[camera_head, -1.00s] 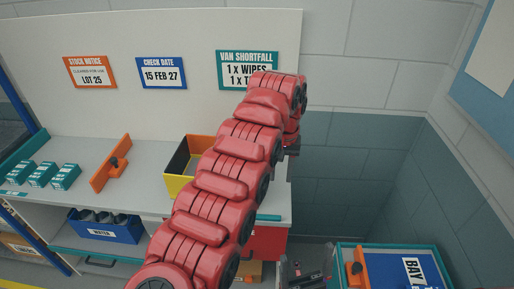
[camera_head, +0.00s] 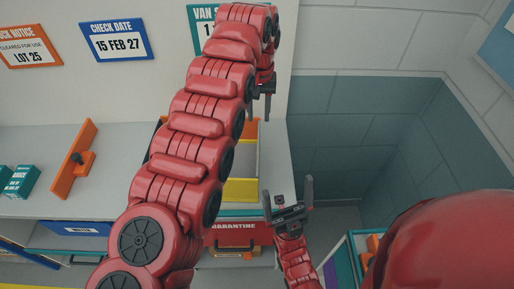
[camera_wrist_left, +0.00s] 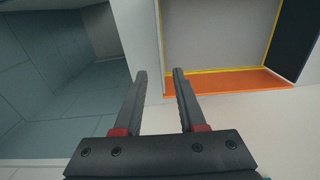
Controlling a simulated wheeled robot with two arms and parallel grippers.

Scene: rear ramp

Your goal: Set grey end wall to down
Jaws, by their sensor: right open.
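An open box with a yellow front (camera_head: 240,189) stands on the counter, partly hidden behind my left arm. The left wrist view shows its orange side (camera_wrist_left: 245,84), a dark end at the right and a large grey surface (camera_wrist_left: 215,35) inside. I cannot tell for sure which grey part is the end wall or its angle. My left gripper (camera_head: 263,108) is above the box's right back area; in the left wrist view its jaws (camera_wrist_left: 159,73) are apart and empty, beside the orange side. My right gripper (camera_head: 288,188) is open and empty, in front of the box's right end.
An orange panel with a dark knob (camera_head: 76,160) stands on the counter at left, with teal packs (camera_head: 20,181) beside it. A red quarantine bin (camera_head: 232,233) is below the counter. A tiled recess (camera_head: 340,150) lies to the right. My red arm fills the lower right.

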